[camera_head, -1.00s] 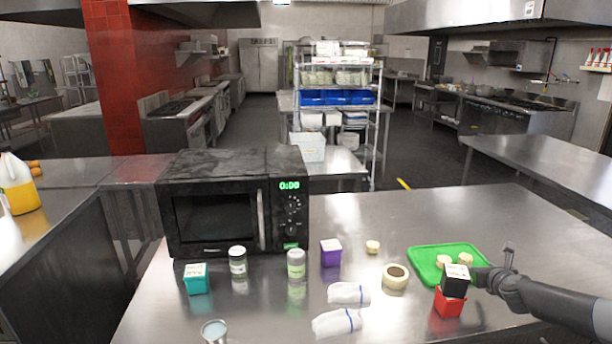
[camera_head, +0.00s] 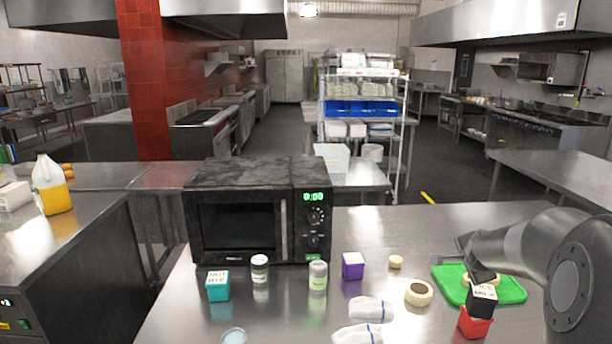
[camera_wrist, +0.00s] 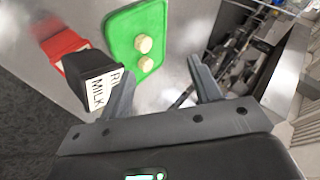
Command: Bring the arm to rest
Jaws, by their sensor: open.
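My arm (camera_head: 520,258) reaches in from the right edge in the head view, bent above the right part of the steel table. My gripper (camera_wrist: 160,90) shows in the wrist view with its two fingers apart and nothing between them. In the head view the fingers are mostly hidden behind my own arm. Beyond the fingers in the wrist view are a green tray (camera_wrist: 118,38) with two pale round pieces, a black box with a white label (camera_wrist: 72,72) and a red box (camera_wrist: 62,42). The green tray (camera_head: 510,290) also shows in the head view, partly behind the arm.
A black microwave (camera_head: 240,225) stands on the table (camera_head: 270,325). In front are a teal box (camera_head: 217,288), two jars (camera_head: 318,277), a purple box (camera_head: 353,267), a round pale dish (camera_head: 418,293) and white cloths (camera_head: 370,310).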

